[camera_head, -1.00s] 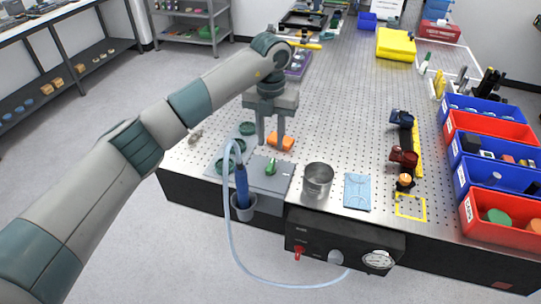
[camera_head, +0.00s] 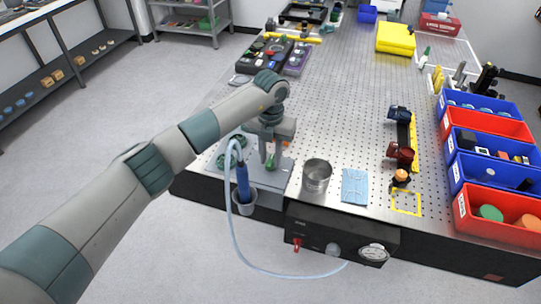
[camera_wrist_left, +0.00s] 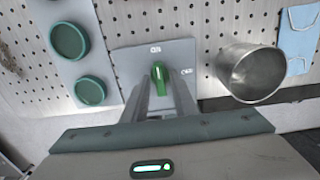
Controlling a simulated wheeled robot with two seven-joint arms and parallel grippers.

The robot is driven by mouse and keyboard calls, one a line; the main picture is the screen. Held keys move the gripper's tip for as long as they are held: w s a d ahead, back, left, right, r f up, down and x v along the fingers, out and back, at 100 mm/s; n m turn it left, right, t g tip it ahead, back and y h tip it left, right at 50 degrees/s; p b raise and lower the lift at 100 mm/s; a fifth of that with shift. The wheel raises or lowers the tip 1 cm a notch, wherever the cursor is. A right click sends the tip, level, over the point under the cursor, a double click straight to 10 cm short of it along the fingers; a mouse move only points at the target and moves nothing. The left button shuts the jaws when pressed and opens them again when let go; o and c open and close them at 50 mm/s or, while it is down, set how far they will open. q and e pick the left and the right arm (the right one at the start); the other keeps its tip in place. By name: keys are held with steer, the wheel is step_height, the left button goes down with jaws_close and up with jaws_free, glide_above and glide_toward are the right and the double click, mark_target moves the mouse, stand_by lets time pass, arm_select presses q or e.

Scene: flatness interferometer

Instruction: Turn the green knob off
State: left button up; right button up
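The green knob (camera_head: 271,163) sits on a grey plate (camera_head: 284,178) at the front left of the perforated bench. In the left wrist view the knob (camera_wrist_left: 160,72) appears upright in the picture, near labels on the plate (camera_wrist_left: 128,62). My left gripper (camera_head: 272,152) is open over the plate, its fingers pointing down at the knob. In the wrist view the fingers (camera_wrist_left: 163,88) stand apart on either side of the knob, with gaps visible. Contact cannot be told. My right gripper is not in view.
A metal cup (camera_head: 317,175) and a blue cloth (camera_head: 355,187) lie right of the plate. A blue-handled tool (camera_head: 243,184) with a hose stands in a holder at the front edge. A black control box (camera_head: 340,238) hangs below.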

arm_select(q)
jaws_close()
